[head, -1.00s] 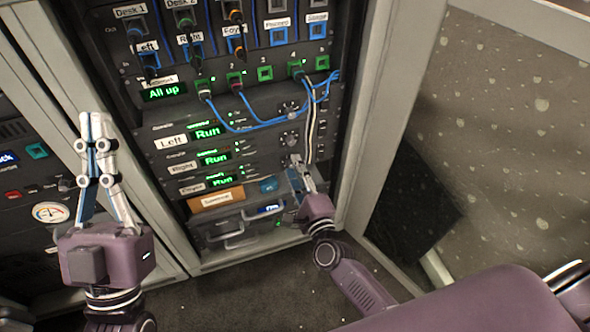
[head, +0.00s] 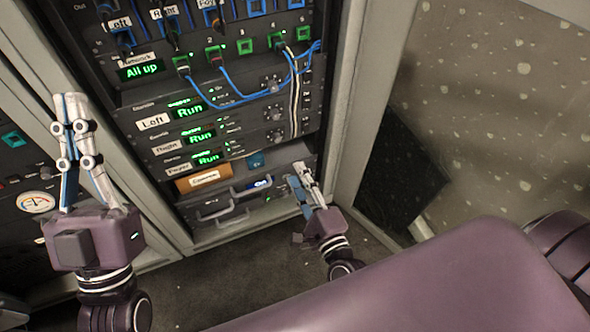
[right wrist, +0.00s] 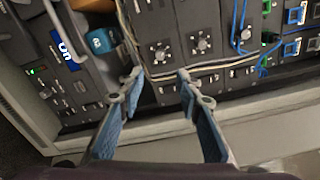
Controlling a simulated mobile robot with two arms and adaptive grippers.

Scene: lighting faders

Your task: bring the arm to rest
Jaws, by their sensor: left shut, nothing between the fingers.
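My left gripper (head: 70,97) stands upright at the left in the head view, its fingers together with nothing between them, in front of the rack's left frame post. My right gripper (head: 297,174) is in front of the rack's lower right part, beside the drawers with handles. In the right wrist view its two fingertips (right wrist: 160,74) are apart with nothing between them, with the rack face behind. I cannot tell how near they are to the panels. The rack (head: 305,110) has three units with green "Run" displays (head: 190,111) and an "All up" display (head: 141,70).
Blue cables (head: 240,97) and a pale cable hang across the rack's right side. An orange labelled block (head: 203,178) and a blue block (head: 256,160) sit above the drawers (head: 235,205). A dark panel (head: 402,180) leans at the right. Dark floor (head: 215,280) lies below.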

